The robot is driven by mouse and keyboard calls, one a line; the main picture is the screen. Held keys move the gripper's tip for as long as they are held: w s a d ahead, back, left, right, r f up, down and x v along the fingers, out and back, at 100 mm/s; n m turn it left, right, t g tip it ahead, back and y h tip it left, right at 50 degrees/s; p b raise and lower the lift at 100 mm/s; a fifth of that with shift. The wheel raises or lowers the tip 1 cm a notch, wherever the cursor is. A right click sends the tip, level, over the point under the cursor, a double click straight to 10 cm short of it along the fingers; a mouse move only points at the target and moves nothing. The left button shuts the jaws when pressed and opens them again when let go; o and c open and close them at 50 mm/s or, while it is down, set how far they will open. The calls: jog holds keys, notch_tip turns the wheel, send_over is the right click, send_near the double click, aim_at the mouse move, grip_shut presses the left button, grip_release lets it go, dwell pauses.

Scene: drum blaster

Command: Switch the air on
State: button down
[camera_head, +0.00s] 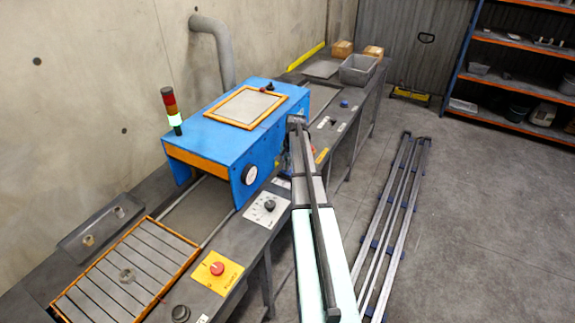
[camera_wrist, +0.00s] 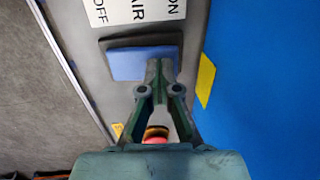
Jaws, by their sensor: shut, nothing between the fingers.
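The air switch is a blue rocker (camera_wrist: 128,65) in a dark frame, seen in the wrist view. A white label (camera_wrist: 135,12) beside it reads ON, AIR and OFF, with ON at the right and OFF at the left. My gripper (camera_wrist: 160,66) is shut and empty. Its fingertips overlap the rocker's right part, on the ON side; I cannot tell whether they touch it or which way the rocker is tipped. In the head view my arm hides the switch and the fingertips.
The blue machine (camera_head: 222,133) stands left of my arm, and its blue side (camera_wrist: 265,75) is close to my gripper. A red button (camera_wrist: 156,139) shows between the fingers. A yellow panel with a red stop button (camera_head: 217,268) and a dial plate (camera_head: 267,208) are on the bench nearer me.

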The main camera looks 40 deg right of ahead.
jog(key=shift+w+a+f+g+h, duration=0.1)
jog(key=shift+w+f+g+h, duration=0.2)
jog(key=shift+f+g, duration=0.2)
jog(key=shift+s+r, duration=0.1)
jog(key=shift+s, duration=0.15)
jog(key=shift+s+d+r, duration=0.2)
jog(key=shift+s+d, duration=0.15)
jog(key=shift+s, duration=0.25)
jog(key=shift+r, duration=0.1)
notch_tip(320, 180, up, 14)
jog(key=w+b, duration=0.1)
jog(key=w, duration=0.1)
jog(key=shift+a+b, duration=0.35)
jog(key=shift+a, duration=0.1)
jog(key=shift+s, duration=0.1)
